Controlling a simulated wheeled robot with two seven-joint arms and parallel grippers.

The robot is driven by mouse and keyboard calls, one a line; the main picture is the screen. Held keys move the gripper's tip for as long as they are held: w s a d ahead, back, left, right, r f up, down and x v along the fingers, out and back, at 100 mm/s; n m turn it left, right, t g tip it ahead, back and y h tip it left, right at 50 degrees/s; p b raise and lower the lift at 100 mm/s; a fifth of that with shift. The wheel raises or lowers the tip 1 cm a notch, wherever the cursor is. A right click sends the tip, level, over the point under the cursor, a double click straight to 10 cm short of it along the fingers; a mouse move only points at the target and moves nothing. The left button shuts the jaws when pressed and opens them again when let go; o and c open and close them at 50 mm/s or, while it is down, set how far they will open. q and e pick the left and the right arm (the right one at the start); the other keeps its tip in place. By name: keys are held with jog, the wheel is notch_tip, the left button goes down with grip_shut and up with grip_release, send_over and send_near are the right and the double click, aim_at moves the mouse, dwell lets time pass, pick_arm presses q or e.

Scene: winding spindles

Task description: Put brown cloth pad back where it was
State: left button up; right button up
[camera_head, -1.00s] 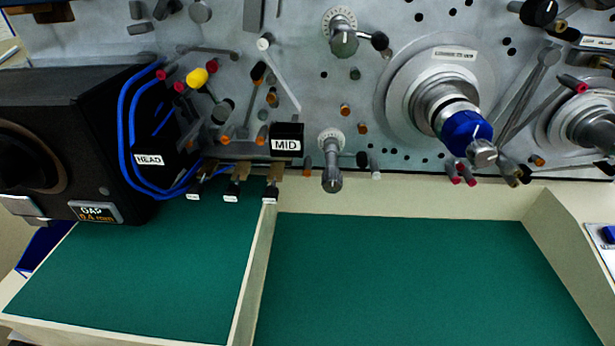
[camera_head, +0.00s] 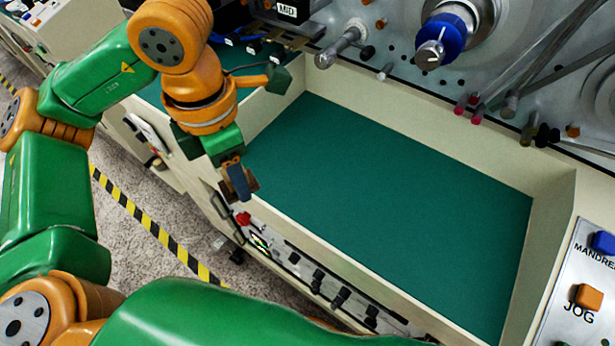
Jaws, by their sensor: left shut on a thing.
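My left arm comes in from the left, and its gripper (camera_head: 239,186) points down over the near left edge of the machine's green-lined tray. The gripper is shut on a small brown thing, which looks like the brown cloth pad (camera_head: 252,186). Only slivers of the pad show beside the dark fingers, so its full shape is hidden. The pad is held near the tray's front wall; I cannot tell whether it touches it. My right gripper is not in view.
The large green-floored tray (camera_head: 390,200) with cream walls is empty. Spindles, including one with a blue collar (camera_head: 452,35), stand on the panel behind. A red button (camera_head: 243,219) and several switches line the front below. A JOG button panel (camera_head: 575,300) is at the right.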

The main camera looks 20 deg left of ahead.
pick_arm(q)
jog(key=w+d+f+p, duration=0.1)
jog(key=w+d+f, duration=0.15)
jog(key=w, duration=0.35)
send_over(295, 179)
jog(key=s, duration=0.2)
jog(key=f, duration=0.2)
jog(key=a+f, duration=0.1)
jog(key=f, duration=0.1)
jog(key=shift+w+f, duration=0.2)
jog(key=shift+f, duration=0.1)
jog(key=shift+w+d+f, duration=0.6)
jog(key=shift+w+f, duration=0.05)
jog(key=shift+f, duration=0.15)
notch_tip(295, 179, down, 3)
jog(key=shift+w+a+f+p, duration=0.1)
jog(key=shift+w+f+p, duration=0.1)
jog(key=shift+p, duration=1)
jog(key=shift+f+b, duration=0.2)
jog(key=shift+b, duration=0.1)
jog(key=o, duration=1.2)
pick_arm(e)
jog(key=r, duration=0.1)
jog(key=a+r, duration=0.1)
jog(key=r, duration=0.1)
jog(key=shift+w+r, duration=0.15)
